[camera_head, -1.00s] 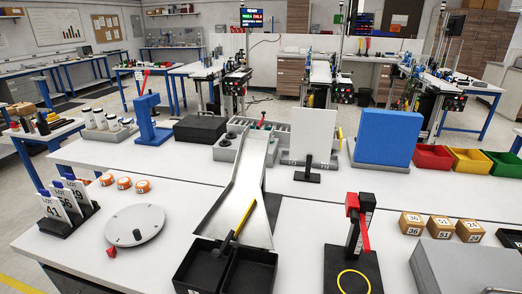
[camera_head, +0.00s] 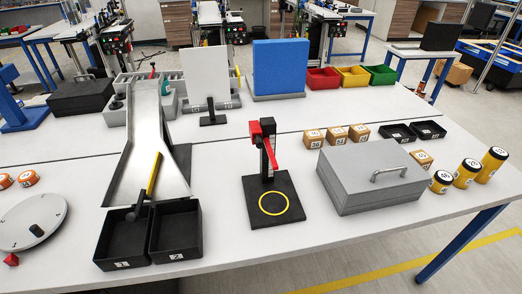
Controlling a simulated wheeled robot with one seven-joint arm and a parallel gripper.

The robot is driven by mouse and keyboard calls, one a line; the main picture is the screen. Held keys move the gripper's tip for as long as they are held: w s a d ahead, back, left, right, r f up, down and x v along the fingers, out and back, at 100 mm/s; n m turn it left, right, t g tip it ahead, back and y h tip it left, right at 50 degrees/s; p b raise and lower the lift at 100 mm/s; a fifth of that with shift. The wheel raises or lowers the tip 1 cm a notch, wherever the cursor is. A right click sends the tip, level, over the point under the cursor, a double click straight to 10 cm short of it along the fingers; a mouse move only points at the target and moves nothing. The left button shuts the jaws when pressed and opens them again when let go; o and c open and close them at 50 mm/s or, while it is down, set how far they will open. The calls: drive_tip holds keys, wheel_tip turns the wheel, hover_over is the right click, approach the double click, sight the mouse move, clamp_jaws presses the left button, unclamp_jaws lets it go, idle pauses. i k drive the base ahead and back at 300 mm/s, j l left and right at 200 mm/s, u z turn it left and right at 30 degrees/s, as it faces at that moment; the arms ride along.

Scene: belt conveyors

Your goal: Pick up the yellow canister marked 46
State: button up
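Three yellow canisters with black tops stand at the right end of the near table: a shorter one (camera_head: 440,182), a middle one (camera_head: 466,173) and a taller one (camera_head: 491,165). They stand in a slanting row, upright and apart from my arm. Each has a pale label, but the numbers are too small to read, so I cannot tell which one is marked 46. My gripper is not in view.
A grey case with a handle (camera_head: 372,178) lies left of the canisters. A black stand with a red arm (camera_head: 270,190) is mid-table. The table edge is close to the canisters.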

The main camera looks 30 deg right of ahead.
sight(442, 181)
drive_tip(key=z, duration=1.45)
